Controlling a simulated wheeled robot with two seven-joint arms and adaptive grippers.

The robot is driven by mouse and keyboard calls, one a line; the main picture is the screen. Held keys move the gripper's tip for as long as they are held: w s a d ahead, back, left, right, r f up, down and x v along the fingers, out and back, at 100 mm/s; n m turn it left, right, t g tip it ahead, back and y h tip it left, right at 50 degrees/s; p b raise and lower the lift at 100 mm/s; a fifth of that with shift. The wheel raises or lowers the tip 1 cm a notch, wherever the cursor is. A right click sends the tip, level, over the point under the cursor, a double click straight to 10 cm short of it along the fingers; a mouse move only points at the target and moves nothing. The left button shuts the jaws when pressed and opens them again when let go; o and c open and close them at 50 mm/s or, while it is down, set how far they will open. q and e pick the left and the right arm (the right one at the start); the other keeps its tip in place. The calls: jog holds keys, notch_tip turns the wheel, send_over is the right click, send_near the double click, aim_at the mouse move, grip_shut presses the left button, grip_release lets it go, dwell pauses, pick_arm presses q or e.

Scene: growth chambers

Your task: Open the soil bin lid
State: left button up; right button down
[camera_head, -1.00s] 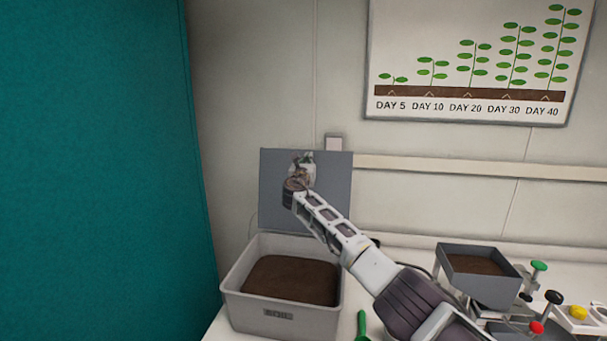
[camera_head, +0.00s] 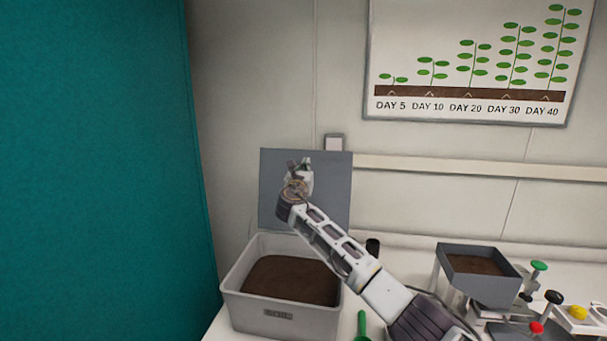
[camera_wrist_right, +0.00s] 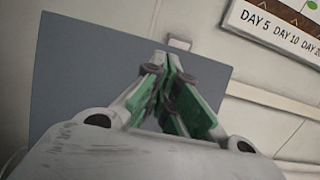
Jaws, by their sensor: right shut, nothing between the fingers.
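The soil bin (camera_head: 280,318) is a light grey box on the bench, at lower left in the head view, with dark brown soil (camera_head: 290,280) inside. Its grey lid (camera_head: 335,190) stands upright behind the bin, raised off the opening. The lid also fills much of the right wrist view (camera_wrist_right: 75,70). My right gripper (camera_head: 300,163) is in front of the lid's face; its green-padded fingers (camera_wrist_right: 165,80) are together and hold nothing. I cannot tell whether the fingertips touch the lid. My left gripper is not in view.
A green-handled tool (camera_head: 361,325) lies right of the bin. A teal panel (camera_head: 100,170) bounds the left side. A growth chart (camera_head: 470,60) hangs on the wall.

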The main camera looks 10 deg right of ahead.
jog(key=shift+v, duration=1.9)
